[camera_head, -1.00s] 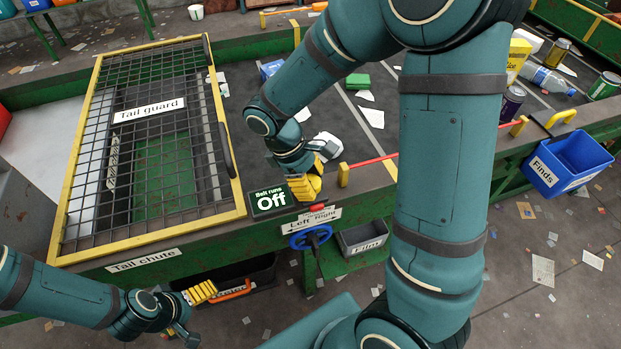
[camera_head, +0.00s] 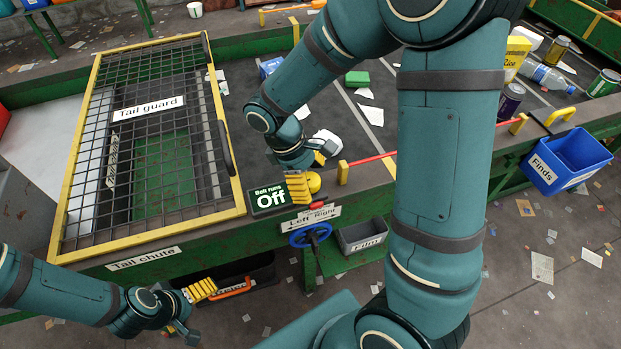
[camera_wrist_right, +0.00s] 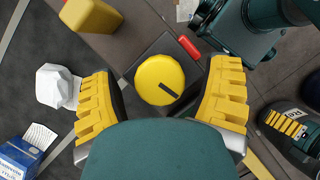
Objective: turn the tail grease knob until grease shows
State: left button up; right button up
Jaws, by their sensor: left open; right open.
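A round yellow knob (camera_head: 314,182) with a black mark sits on the belt's side edge beside the "Belt runs Off" sign (camera_head: 268,198). In the right wrist view the knob (camera_wrist_right: 160,80) lies between the two spread fingers, apart from both. I see no label naming it as the grease knob, and no grease is visible. My right gripper (camera_head: 311,172) is open over the knob; it also shows in the right wrist view (camera_wrist_right: 162,105). My left gripper (camera_head: 192,312) is open and empty, low in front of the tail chute.
A blue handwheel (camera_head: 310,236) is below the "Left Right" plate. A red part (camera_wrist_right: 189,46) and a yellow post (camera_wrist_right: 90,14) stand close to the knob. The tail guard mesh (camera_head: 165,160) lies to the left. A blue Finds bin (camera_head: 568,163) hangs at the right.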

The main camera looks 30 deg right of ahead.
jog(key=v, duration=1.2)
jog(key=shift+s+f, duration=0.1)
